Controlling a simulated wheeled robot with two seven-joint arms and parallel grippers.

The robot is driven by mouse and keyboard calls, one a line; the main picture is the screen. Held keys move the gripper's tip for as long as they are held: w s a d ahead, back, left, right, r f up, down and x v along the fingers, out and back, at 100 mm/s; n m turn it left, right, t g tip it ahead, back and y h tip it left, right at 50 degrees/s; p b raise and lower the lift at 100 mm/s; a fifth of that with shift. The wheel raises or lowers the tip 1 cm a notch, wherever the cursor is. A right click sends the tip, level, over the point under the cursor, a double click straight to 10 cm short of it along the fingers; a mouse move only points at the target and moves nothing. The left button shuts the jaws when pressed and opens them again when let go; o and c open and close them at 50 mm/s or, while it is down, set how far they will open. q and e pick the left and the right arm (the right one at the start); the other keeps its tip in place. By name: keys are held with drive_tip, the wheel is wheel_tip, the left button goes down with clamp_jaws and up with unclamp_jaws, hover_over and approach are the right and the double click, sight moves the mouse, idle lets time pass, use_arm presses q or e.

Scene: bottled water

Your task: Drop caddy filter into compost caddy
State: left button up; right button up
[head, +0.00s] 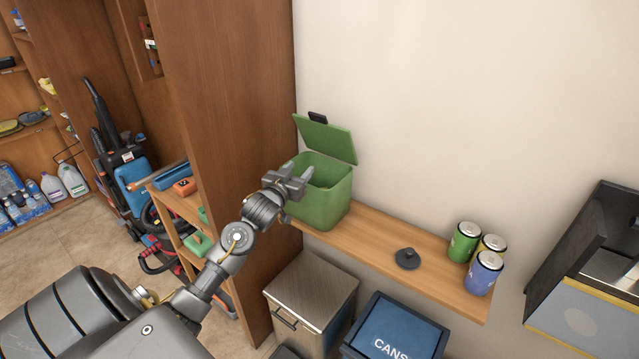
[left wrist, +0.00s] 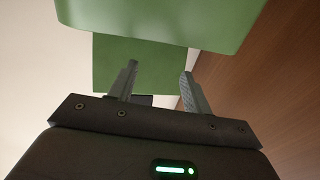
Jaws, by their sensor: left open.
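The green compost caddy (head: 322,205) stands at the left end of the wooden wall shelf, its lid (head: 327,138) swung up and open. My left gripper (head: 300,176) is at the caddy's left rim, fingers over the opening. In the left wrist view its two fingers (left wrist: 158,82) are apart with nothing between them, and green caddy surfaces (left wrist: 160,20) fill the top. A dark round disc with a small knob (head: 407,259) lies on the shelf; I cannot tell whether it is the caddy filter. The caddy's inside is mostly hidden. My right gripper is out of view.
Several cans (head: 466,242) stand at the shelf's right end. Below are a lidded bin (head: 312,290) and a blue-topped CANS bin (head: 395,325). A tall wooden cabinet panel (head: 225,110) rises close left of the caddy. The shelf between caddy and disc is clear.

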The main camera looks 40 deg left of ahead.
use_arm(q)
drive_tip(key=shift+v, duration=1.6)
drive_tip(key=s+d+f+m+g+h, duration=0.1)
drive_tip(key=s+d+f+g, duration=0.2)
drive_tip(key=s+d+f, duration=0.4)
drive_tip(key=s+d+f+m+g+h, duration=0.1)
drive_tip(key=s+d+f+g, duration=0.4)
drive_tip(key=f, duration=0.5)
drive_tip(key=s+d+f+m+g+h, duration=0.1)
drive_tip(key=s+d+f+g, duration=0.25)
drive_tip(key=s+d, duration=0.55)
drive_tip(key=s+d+f+m+g+h, duration=0.1)
drive_tip(key=s+d+f+m+g, duration=0.2)
drive_tip(key=s, duration=0.9)
wheel_tip(320, 180, down, 26)
drive_tip(key=s+d+n, duration=0.1)
drive_tip(key=s, duration=0.1)
drive_tip(key=s+a+f+g, duration=0.2)
drive_tip(key=s+f, duration=1.3)
drive_tip(key=s, duration=0.1)
drive_tip(key=shift+a+f, duration=0.3)
drive_tip(key=shift+f, duration=0.05)
